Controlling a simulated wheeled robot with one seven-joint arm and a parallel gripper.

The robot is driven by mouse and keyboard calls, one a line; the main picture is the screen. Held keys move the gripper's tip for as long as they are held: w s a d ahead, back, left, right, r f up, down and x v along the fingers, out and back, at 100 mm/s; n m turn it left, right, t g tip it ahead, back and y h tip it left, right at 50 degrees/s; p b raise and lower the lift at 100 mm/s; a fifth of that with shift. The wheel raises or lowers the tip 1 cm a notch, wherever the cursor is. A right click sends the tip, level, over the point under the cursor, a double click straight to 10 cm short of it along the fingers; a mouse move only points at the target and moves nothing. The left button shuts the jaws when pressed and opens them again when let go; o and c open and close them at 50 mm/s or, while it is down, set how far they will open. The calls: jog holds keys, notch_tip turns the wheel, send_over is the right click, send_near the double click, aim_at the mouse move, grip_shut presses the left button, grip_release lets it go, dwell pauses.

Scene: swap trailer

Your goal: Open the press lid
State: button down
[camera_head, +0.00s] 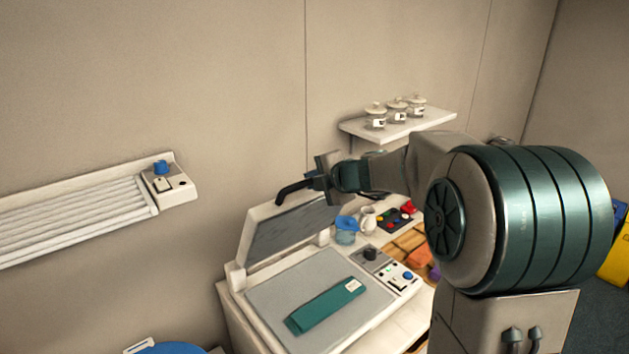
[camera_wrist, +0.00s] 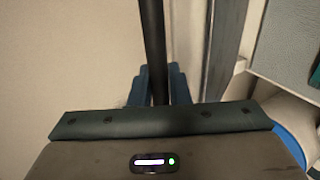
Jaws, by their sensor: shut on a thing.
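The press is a white machine with a grey bed (camera_head: 272,292) at the bottom centre of the head view. Its lid (camera_head: 285,236) stands steeply raised along the back, dark inner plate facing front. A black bar handle (camera_head: 291,188) sits at the lid's upper edge. My gripper (camera_head: 318,181) is shut on this handle. A folded teal cloth (camera_head: 326,304) with a white label lies on the bed.
A control panel (camera_head: 386,268) is on the press's right. Behind it are a blue-topped jar (camera_head: 345,231) and a white jug (camera_head: 367,219). A wall shelf (camera_head: 400,128) with jars is behind my arm. A white slatted wall unit (camera_head: 85,212) is at left; the wall is close behind the lid.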

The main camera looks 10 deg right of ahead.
jog(key=c, duration=1.5)
grip_release()
jog(key=shift+a+f, duration=0.1)
jog(key=shift+f, duration=0.05)
jog(key=shift+o, duration=0.2)
jog(key=shift+s+d+r, duration=0.25)
jog(key=shift+s+d, duration=0.05)
jog(key=v, duration=0.6)
jog(key=shift+s, duration=0.3)
jog(key=shift+d+r, duration=0.1)
